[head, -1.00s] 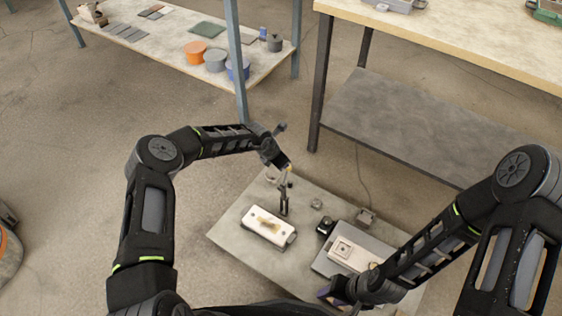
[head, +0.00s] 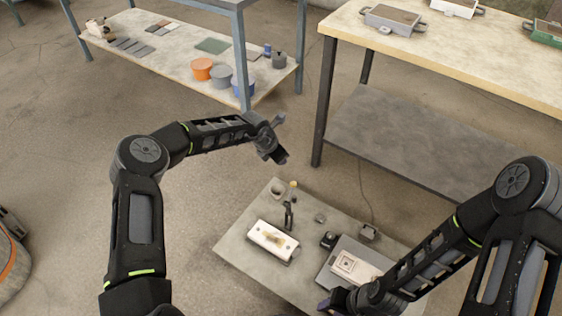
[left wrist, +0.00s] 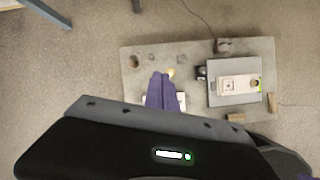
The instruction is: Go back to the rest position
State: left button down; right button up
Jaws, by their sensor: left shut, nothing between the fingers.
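My left gripper (head: 279,156) is raised in the air beyond the far edge of the low table (head: 240,246), apart from everything on it. In the left wrist view its purple fingers (left wrist: 163,92) are closed together and empty, overlapping the table below. A dark upright tool (head: 288,215) with a yellowish top stands on the table; I cannot tell for certain whether it is the ladle. A small cup (head: 277,189) is beside it. My right gripper (head: 335,302) is low over the table's near right side, its fingers mostly hidden by the wrist.
A white block (head: 259,237) with a tan top patch lies on the low table. A grey tray (head: 326,277) holds a white device (head: 345,265). A shelf (head: 200,95) with pots stands behind left, a wooden workbench (head: 450,50) behind right. Open floor lies to the left.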

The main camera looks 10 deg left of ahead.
dwell(0.4)
pick_arm(q)
jog(key=s+d+f+m+g+h, duration=0.1)
jog(key=s+d+f+m, duration=0.2)
jog(key=s+m, duration=0.6)
jog(key=s+d+f+m, duration=0.35)
jog(key=s+m, duration=0.25)
jog(key=s, duration=0.6)
jog(key=s+d+f+m+g+h, duration=0.1)
jog(key=s+d+f+m, duration=0.2)
jog(key=s+m, duration=0.6)
jog(key=s+a+m+g, duration=0.1)
jog(key=s+m+g, duration=0.1)
jog(key=s, duration=1.1)
notch_tip(320, 180, up, 15)
jog(key=p, duration=1.3)
jog(key=shift+w+a+p, duration=0.35)
jog(key=shift+w+p, duration=0.05)
